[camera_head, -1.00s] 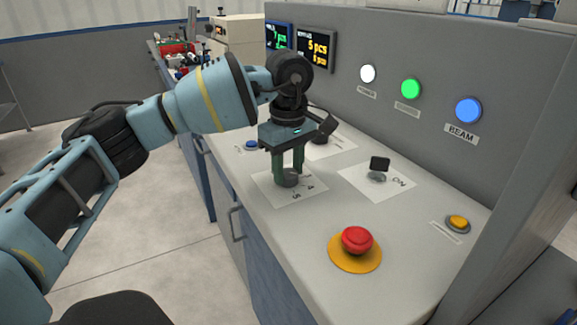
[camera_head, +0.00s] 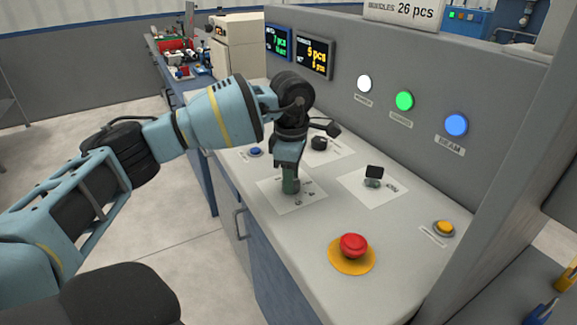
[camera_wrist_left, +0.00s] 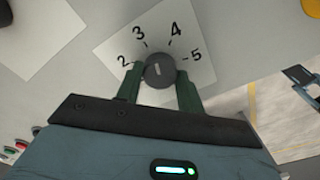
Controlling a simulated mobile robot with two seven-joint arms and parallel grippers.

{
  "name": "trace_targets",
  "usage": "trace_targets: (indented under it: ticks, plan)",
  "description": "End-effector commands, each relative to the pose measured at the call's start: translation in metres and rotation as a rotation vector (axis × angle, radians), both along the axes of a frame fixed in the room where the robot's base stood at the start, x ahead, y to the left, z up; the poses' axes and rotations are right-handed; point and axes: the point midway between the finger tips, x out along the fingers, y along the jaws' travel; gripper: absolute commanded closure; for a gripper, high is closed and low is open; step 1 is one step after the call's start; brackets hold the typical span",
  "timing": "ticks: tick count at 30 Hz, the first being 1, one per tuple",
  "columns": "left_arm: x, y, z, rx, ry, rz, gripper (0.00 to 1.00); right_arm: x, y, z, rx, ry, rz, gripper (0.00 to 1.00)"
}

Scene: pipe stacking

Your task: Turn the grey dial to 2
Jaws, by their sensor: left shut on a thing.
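The grey dial (camera_wrist_left: 159,71) sits on a white card marked 2, 3, 4 and 5, seen in the left wrist view. Its short pale line is nearly upright in that view, leaning slightly left, roughly toward the gap between 3 and 4. My left gripper (camera_wrist_left: 160,87) is shut on the dial, one green finger on each side. My right gripper is not in view.
On the same panel are a black switch (camera_head: 374,173), a black knob (camera_head: 319,143), a small blue button (camera_head: 255,152), a red mushroom button (camera_head: 352,245) and a yellow button (camera_head: 444,228). White, green and blue buttons line the upright wall behind.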

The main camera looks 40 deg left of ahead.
Motion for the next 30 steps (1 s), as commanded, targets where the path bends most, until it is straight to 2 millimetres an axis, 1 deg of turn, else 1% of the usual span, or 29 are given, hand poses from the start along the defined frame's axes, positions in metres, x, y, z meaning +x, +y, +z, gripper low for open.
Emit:
trace_targets:
  ticks: [1, 11, 21, 30]
  plan:
    - [0.0, 0.0, 0.006, -0.001, -0.003, 0.045, 0.85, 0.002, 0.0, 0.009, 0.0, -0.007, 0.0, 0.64]
    - [0.0, 0.0, 0.006, -0.002, -0.004, 0.358, 0.85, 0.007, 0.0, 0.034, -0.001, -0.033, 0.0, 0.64]
    - [0.0, 0.0, 0.006, -0.002, -0.005, 0.68, 0.85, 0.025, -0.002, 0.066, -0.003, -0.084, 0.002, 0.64]
    - [0.0, 0.0, 0.005, -0.001, -0.005, 0.932, 0.85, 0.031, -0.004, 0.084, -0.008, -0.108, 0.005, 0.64]
